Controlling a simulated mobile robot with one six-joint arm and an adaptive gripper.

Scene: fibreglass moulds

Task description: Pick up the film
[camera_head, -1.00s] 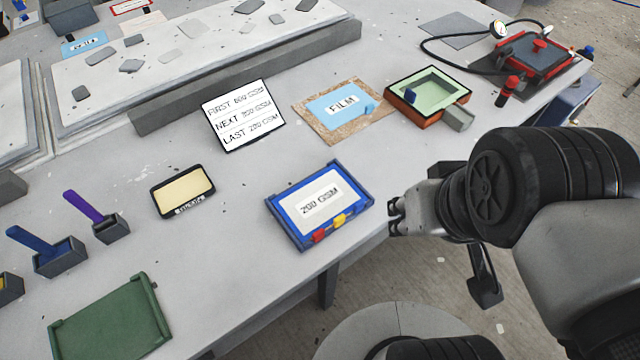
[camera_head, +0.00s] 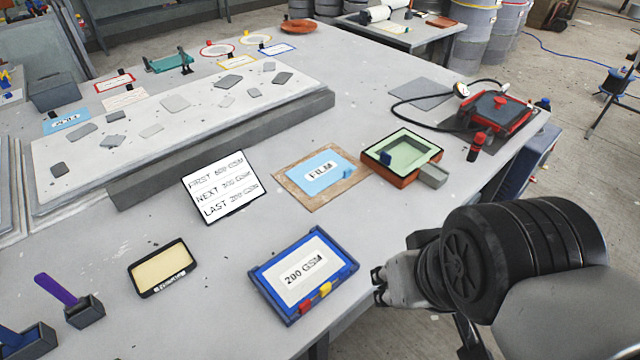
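The film is a light blue sheet labelled FILM (camera_head: 306,181), lying flat on a brown board (camera_head: 350,187) near the middle of the table. A small blue block or tab sits at its right corner. My gripper (camera_head: 377,287) is at the table's front edge, right of the blue-framed 200 GSM tray and well in front of the film, apart from it. Its fingers look small and partly turned away, so I cannot tell whether they are open. Another light blue labelled card (camera_head: 66,121) lies at the far left.
The blue-framed 200 GSM tray (camera_head: 338,253) lies between my gripper and the table's middle. A card listing FIRST, NEXT, LAST (camera_head: 222,186) stands left of the film. A green-lined orange box (camera_head: 402,152) is right of it. A long grey mould (camera_head: 240,135) lies behind.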

